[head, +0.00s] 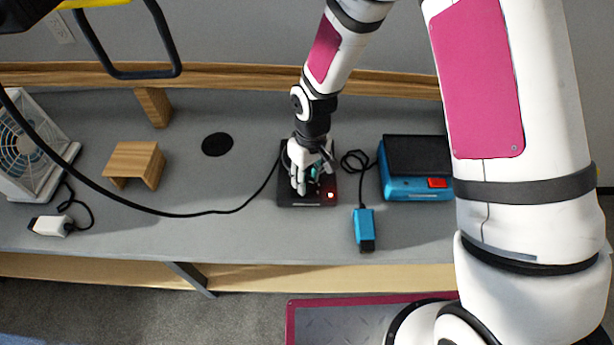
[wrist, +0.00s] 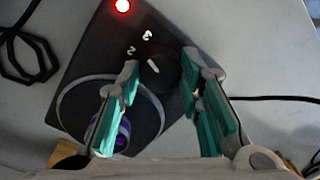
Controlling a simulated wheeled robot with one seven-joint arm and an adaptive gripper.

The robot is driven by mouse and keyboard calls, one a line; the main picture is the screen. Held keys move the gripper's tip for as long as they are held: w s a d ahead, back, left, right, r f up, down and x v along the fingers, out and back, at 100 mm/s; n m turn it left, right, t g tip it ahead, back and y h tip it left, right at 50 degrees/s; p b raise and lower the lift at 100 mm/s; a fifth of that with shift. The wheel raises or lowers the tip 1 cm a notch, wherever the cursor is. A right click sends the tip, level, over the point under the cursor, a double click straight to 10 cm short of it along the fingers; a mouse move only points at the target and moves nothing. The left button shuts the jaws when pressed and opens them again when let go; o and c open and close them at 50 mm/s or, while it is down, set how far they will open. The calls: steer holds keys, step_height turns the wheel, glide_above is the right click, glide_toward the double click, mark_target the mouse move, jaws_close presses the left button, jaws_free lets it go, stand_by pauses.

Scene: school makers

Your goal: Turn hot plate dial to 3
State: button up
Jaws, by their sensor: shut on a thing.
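The hot plate (head: 296,198) is a dark, flat box on the grey bench, partly hidden under my gripper (head: 316,178). In the wrist view its dark body (wrist: 95,50) carries a round, ringed plate and a glowing red light (wrist: 123,5). The black dial (wrist: 162,74) sits between my teal-padded fingertips (wrist: 160,75), which are closed on it. A short white mark on the dial points up and left, towards the printed 2 (wrist: 131,50) and 3 (wrist: 147,35); I cannot tell exactly which. Something round and purple (wrist: 122,137) shows beside the left finger.
A blue device with a black top (head: 415,160) and a small blue block with a cord (head: 364,229) stand right of the hot plate. A black disc (head: 217,144), wooden stand (head: 134,163) and white fan (head: 30,145) are left. A black cable crosses the bench.

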mark_target(310, 180)
steer(key=shift+m, duration=1.2)
steer(key=o, duration=1.2)
steer(key=shift+c, duration=0.2)
step_height(310, 180, up, 12)
steer(key=shift+w+d, duration=0.2)
steer(key=shift+d, duration=0.2)
